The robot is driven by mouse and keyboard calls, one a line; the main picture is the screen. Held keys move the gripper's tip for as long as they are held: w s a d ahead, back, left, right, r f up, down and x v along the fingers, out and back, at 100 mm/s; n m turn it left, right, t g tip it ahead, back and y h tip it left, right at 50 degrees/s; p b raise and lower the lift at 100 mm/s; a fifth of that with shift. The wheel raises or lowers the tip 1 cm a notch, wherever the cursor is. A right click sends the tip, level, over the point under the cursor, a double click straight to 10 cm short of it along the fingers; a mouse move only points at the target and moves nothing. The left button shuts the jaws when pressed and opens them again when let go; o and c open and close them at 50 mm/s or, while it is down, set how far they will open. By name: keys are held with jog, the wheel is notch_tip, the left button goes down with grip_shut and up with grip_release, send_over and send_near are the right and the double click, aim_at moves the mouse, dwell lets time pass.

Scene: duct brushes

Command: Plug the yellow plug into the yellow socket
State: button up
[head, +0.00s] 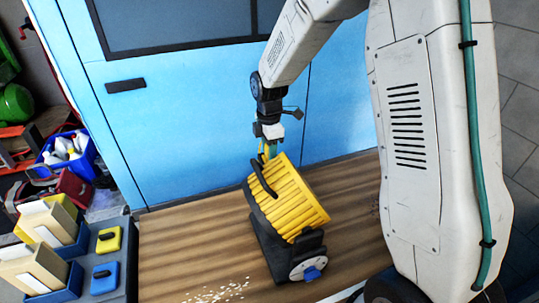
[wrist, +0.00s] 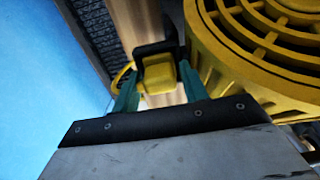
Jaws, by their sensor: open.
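The yellow plug (wrist: 158,75), a small yellow block with a black part behind it, shows between the teal fingers of my gripper (wrist: 160,84) in the wrist view. The fingers stand apart, one on each side of it; I cannot tell whether either touches it. In the head view my gripper (head: 268,150) points down beside the top of a yellow ribbed drum (head: 292,200), and the plug is mostly hidden there. A yellow square block with a black middle (head: 108,240), which looks like the yellow socket, sits on a grey panel at the left.
A similar blue block (head: 104,278) sits below the yellow one. The drum has a black handle and base and stands close to my gripper, also in the wrist view (wrist: 265,45). Blue bins with beige items (head: 52,222) stand at the left. Wooden surface (head: 185,240) is largely clear between.

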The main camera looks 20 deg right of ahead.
jog(key=c, duration=0.7)
jog(key=shift+r, duration=0.15)
notch_tip(320, 180, up, 18)
dwell(0.6)
